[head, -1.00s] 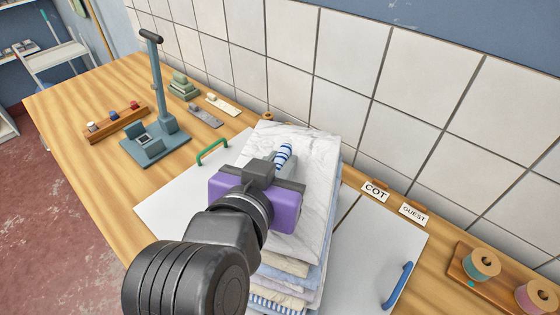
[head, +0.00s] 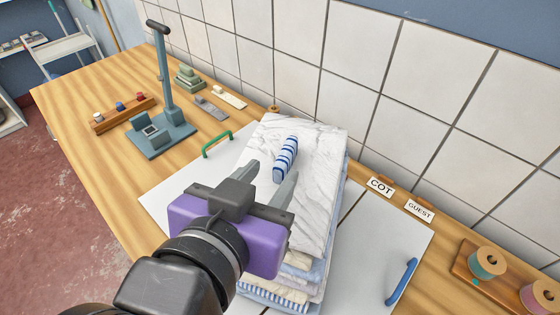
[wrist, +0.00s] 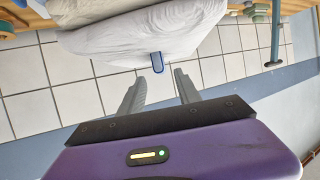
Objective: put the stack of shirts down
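The stack of shirts (head: 325,185) is a tall pile of folded cloth with a white, grey-veined top. It stands on white panels on the wooden counter, and its underside is hidden. A blue-and-white striped grip (head: 286,158) stands up from its top. In the wrist view the stack (wrist: 150,38) and the blue end of the grip (wrist: 157,62) lie beyond my fingers. My purple-bodied gripper (head: 269,172) is open and empty. Its fingers are apart, short of the striped grip and not around it.
One white panel (head: 170,190) has a green handle, and another (head: 385,235) has a blue handle. Cards read COT (head: 380,187) and GUEST (head: 419,210). A blue-grey stand (head: 167,120) and a spool rack (head: 125,115) are at left. Thread spools (head: 487,262) are at right. A tiled wall runs behind.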

